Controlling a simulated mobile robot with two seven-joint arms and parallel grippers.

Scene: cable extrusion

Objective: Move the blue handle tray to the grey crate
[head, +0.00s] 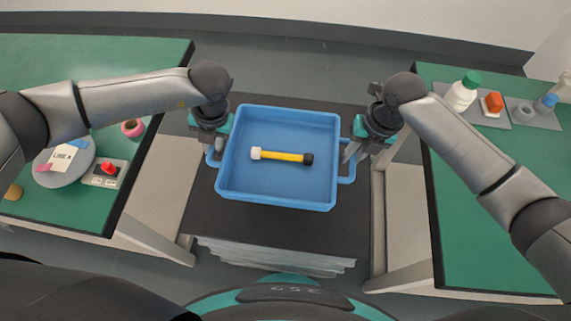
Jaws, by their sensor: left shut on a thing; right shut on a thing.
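The blue handle tray (232,185) is in the middle of the head view, roughly level, with a yellow rod (282,156) with a white end and a black end lying in it. My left gripper (212,150) is shut on the tray's left handle. My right gripper (349,155) is shut on its right handle. A dark flat top (280,222) lies under the tray, with light grey ribbed sides (270,256) below its near edge. I cannot tell whether this is the grey crate, or whether the tray touches the top.
A green table (80,215) on the left holds a round grey plate (62,163), a red button box (107,172) and a pink roll (132,128). A green table (480,240) on the right holds a white bottle (461,95) and an orange item (492,103) at its back.

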